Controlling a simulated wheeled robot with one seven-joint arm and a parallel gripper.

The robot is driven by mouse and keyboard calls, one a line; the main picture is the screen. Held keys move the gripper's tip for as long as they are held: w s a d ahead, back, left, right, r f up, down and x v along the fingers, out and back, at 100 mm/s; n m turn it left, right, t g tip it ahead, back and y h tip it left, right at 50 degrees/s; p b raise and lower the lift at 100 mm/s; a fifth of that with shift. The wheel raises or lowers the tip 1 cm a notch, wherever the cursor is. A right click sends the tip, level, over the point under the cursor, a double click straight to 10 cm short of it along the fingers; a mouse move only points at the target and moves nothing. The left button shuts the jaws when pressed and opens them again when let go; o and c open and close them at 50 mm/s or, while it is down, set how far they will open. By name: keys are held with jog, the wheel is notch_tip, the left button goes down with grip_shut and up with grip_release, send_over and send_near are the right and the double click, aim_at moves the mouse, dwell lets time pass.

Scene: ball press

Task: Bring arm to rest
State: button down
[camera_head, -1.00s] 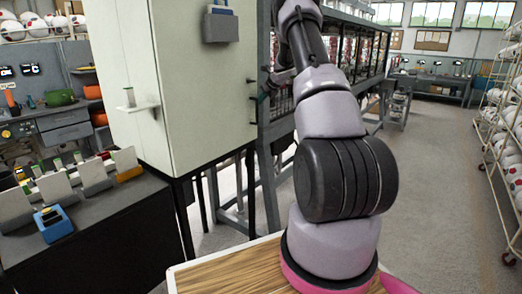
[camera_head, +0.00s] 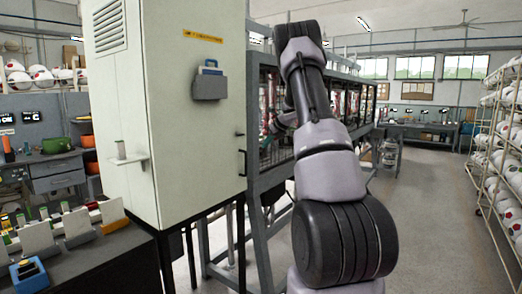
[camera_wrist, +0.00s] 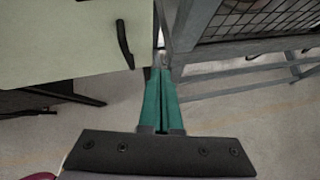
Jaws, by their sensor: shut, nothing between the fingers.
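My gripper (camera_wrist: 160,88) shows in the wrist view as two long green fingers side by side, shut with nothing between them. The fingertips point at the gap between the pale cabinet (camera_wrist: 60,40) and the grey metal frame (camera_wrist: 187,28). I cannot tell how far they are from either. In the head view my arm (camera_head: 328,165) reaches up and forward in front of the caged machine (camera_head: 262,145).
The tall cabinet (camera_head: 160,110) stands left of my arm, with a black handle (camera_wrist: 124,44). A dark bench (camera_head: 95,262) with several small holders is at the lower left. A rack of balls (camera_head: 500,150) lines the right. The floor (camera_head: 430,215) between is clear.

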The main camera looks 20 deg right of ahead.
jog(key=s+a+r+m+t+h, duration=0.1)
jog(key=a+r+m+t, duration=0.1)
jog(key=r+m, duration=0.45)
jog(key=s+a+r+m+t+h, duration=0.1)
jog(key=s+r+m+t, duration=0.15)
jog(key=r, duration=0.75)
jog(key=s+a+r+m+h, duration=0.35)
jog(key=s+r+m, duration=0.5)
jog(key=m, duration=0.45)
jog(key=s+a+f+m+g+y, duration=0.1)
jog(key=s+a+f+m+g, duration=0.1)
jog(key=s+a+m, duration=0.5)
jog(key=s+a+f+m+g+y, duration=0.2)
jog(key=s+a+f+m, duration=0.3)
jog(key=s, duration=1.1)
jog(key=s+a+f+m+g+y, duration=0.2)
jog(key=s+a+f+m, duration=0.2)
jog(key=s+a+m, duration=0.5)
jog(key=s, duration=0.3)
